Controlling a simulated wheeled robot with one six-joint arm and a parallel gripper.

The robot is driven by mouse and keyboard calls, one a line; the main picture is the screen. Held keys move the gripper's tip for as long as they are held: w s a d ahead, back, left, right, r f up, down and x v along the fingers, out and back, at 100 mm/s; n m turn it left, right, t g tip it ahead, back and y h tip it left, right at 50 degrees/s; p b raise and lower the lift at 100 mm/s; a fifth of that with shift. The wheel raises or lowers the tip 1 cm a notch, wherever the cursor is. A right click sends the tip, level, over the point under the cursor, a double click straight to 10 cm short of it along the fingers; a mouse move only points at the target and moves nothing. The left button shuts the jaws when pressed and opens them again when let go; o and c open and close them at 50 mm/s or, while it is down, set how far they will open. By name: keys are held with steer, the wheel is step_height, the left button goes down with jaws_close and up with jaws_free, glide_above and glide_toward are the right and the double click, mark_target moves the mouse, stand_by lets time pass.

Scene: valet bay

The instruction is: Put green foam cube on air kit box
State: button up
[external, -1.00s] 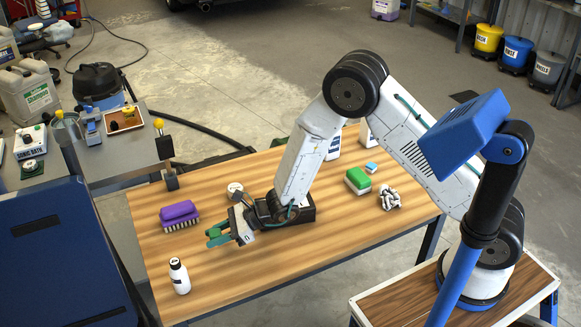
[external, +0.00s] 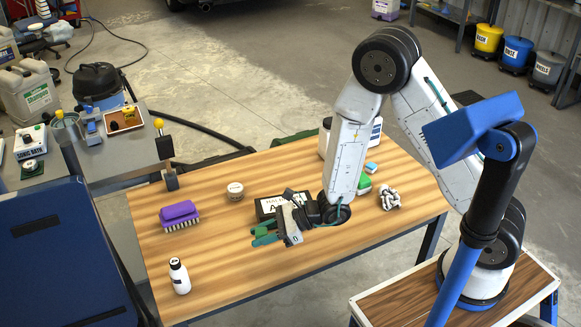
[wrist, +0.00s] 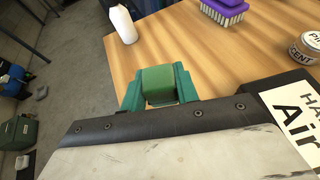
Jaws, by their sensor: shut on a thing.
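My gripper (external: 264,235) is shut on the green foam cube (wrist: 158,84). In the wrist view the cube sits between the two teal fingers, with its top and near face showing. In the external view the cube is hard to tell apart from the fingers. The air kit box (external: 267,207) is a dark box with a white label on the wooden table. My gripper is in front of it in the external view, and my wrist hides part of it. The box also shows at the right of the wrist view (wrist: 273,90), beside the held cube.
A purple brush (external: 179,213), a white bottle (external: 180,277) and a small round tin (external: 235,190) stand on the table's left part. A knotted rope (external: 389,197) and a green block (external: 364,184) lie at right, by a small blue block (external: 371,168). The front middle is clear.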

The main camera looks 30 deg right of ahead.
step_height(320, 180, up, 8)
steer(key=m+t, duration=0.1)
glide_above(264, 207)
steer(key=d, duration=0.7)
steer(key=f, duration=0.3)
steer(key=s+f, duration=0.1)
steer(key=shift+a+f, duration=0.2)
steer(key=shift+a, duration=0.15)
steer(key=shift+f, duration=1.95)
steer(key=o, duration=0.9)
steer(key=shift+f, duration=0.1)
steer(key=shift+o, duration=0.2)
